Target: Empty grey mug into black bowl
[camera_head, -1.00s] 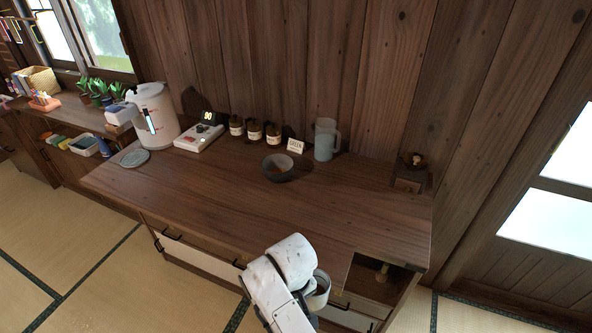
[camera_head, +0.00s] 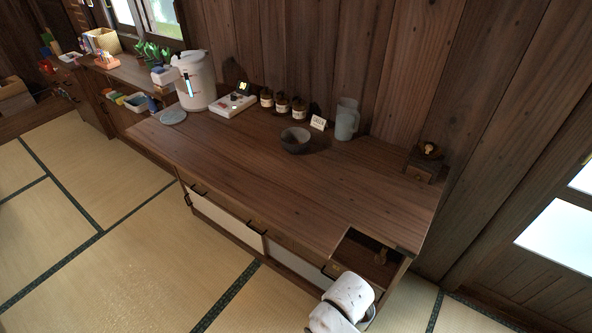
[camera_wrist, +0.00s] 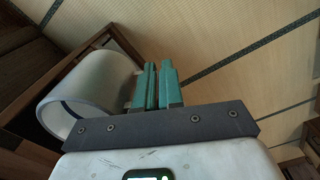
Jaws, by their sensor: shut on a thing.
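The grey mug (camera_wrist: 92,92) is large at the left of the wrist view, its rim turned toward the lower left; I cannot see its contents. My gripper (camera_wrist: 158,72) has teal fingers closed beside the mug's wall, apparently on its handle, which they mostly hide. In the head view my arm's end is at the lower right, in front of the counter, and hides most of the mug. The black bowl (camera_head: 291,145) stands upright on the counter, well up and left of my arm's end, with nothing over it.
The wooden counter (camera_head: 270,190) has wide clear room in front of the bowl. Behind the bowl are jars (camera_head: 282,104), a small sign (camera_head: 318,122) and a grey-blue pitcher (camera_head: 346,120). A white kettle (camera_head: 194,82) and a scale (camera_head: 232,104) stand left.

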